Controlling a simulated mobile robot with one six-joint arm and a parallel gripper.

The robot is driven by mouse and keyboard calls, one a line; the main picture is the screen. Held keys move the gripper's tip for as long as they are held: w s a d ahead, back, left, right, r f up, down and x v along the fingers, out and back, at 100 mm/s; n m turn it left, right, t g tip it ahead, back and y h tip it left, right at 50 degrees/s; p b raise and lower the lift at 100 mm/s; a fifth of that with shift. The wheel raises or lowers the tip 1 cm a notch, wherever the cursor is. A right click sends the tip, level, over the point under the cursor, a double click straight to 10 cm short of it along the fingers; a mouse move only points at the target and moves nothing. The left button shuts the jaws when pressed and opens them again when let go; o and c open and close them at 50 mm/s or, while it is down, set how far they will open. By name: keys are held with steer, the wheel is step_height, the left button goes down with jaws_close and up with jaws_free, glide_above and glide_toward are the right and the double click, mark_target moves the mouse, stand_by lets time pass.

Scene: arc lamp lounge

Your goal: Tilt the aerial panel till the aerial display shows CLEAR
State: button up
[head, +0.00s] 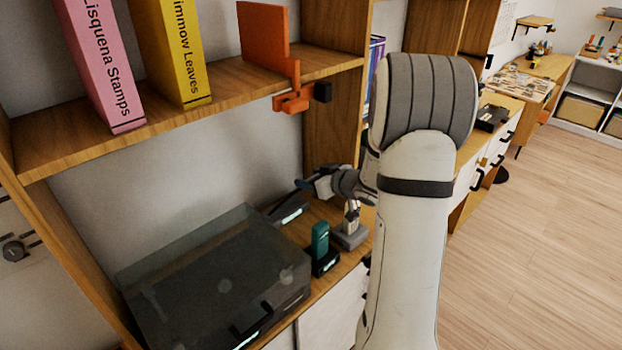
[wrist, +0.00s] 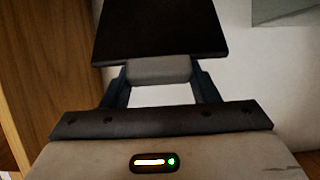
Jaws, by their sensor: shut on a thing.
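My gripper (head: 318,185) is low in front of the shelf's lower bay in the head view, partly hidden by my arm. In the wrist view, my gripper (wrist: 160,78) is shut on a grey block at the near edge of a dark flat panel (wrist: 160,28), seemingly the aerial panel. Its tilt is hard to judge. In the head view, a small silver post on a grey base (head: 350,238) stands just below my gripper. A dark device with a lit strip (head: 290,214) sits left of it, perhaps the aerial display. Its text is too small to read.
A dark, clear-lidded box (head: 215,285) fills the lower bay's left. A teal object (head: 320,240) stands upright in a black dock beside it. An orange bracket (head: 292,102) juts from the upper shelf above my gripper. Pink (head: 100,60) and yellow (head: 175,50) volumes stand there.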

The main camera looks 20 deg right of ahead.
steer(key=shift+s+d+f+b, duration=0.2)
steer(key=shift+s+f, duration=0.25)
steer(key=shift+s, duration=0.05)
steer(key=shift+s+d+f+b, duration=0.15)
steer(key=shift+s+d+f, duration=0.05)
steer(key=shift+s+f, duration=0.3)
steer(key=o, duration=1.4)
steer(key=shift+r, duration=0.1)
steer(key=v, duration=0.7)
steer(key=shift+s+r, duration=0.2)
steer(key=shift+s, duration=0.15)
steer(key=shift+d, duration=0.1)
